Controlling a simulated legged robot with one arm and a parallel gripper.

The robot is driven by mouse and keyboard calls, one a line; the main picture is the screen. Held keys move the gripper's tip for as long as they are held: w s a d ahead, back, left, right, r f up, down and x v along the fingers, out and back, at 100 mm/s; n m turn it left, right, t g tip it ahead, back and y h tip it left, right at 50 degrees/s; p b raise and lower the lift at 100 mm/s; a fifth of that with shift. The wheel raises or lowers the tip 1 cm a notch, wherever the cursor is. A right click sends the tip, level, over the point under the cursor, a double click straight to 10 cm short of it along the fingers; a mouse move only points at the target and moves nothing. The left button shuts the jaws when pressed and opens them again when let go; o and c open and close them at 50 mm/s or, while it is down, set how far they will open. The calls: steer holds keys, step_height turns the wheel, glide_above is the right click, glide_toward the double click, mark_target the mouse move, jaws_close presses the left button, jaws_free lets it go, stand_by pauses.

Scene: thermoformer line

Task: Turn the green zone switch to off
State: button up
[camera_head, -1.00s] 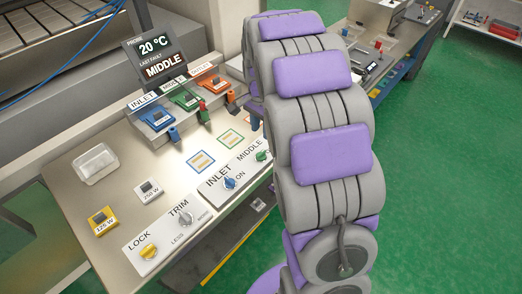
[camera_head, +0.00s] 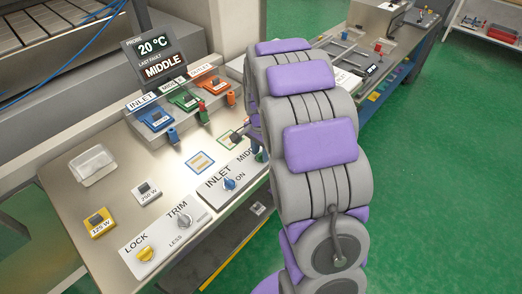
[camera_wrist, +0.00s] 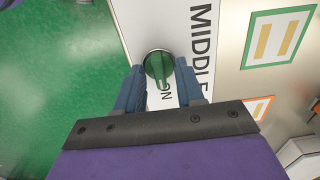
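The green zone switch, a round knob (camera_wrist: 159,66), sits on the white panel (camera_wrist: 150,22) marked MIDDLE in the wrist view. My gripper (camera_wrist: 159,68) is open, with one blue finger on each side of the knob. I cannot tell whether either finger touches it. In the head view the green knob (camera_head: 262,156) is mostly hidden by my arm, and my gripper (camera_head: 248,137) is only partly seen just above it. The switch's off mark is not visible.
The blue inlet knob (camera_head: 229,183) is left of the green one, with the trim knob (camera_head: 185,219) and yellow lock knob (camera_head: 146,254) farther along. Blue, green and orange modules (camera_head: 184,99) stand behind. Green floor (camera_head: 440,180) is clear at right.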

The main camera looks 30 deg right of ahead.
jaws_close()
steer(key=shift+r+n+p, duration=0.1)
steer(key=shift+n+p, duration=0.2)
steer(key=shift+p, duration=0.1)
steer(key=n+p, duration=0.2)
steer(key=n, duration=0.1)
steer(key=shift+r, duration=0.1)
steer(key=n+p, duration=0.3)
steer(key=n, duration=0.2)
steer(key=shift+p, duration=0.4)
steer(key=n+p, duration=0.2)
steer(key=n, duration=0.2)
steer(key=shift+w+n, duration=0.1)
steer(key=shift+n, duration=0.3)
steer(key=n+p, duration=0.2)
steer(key=n, duration=0.2)
steer(key=shift+n, duration=0.4)
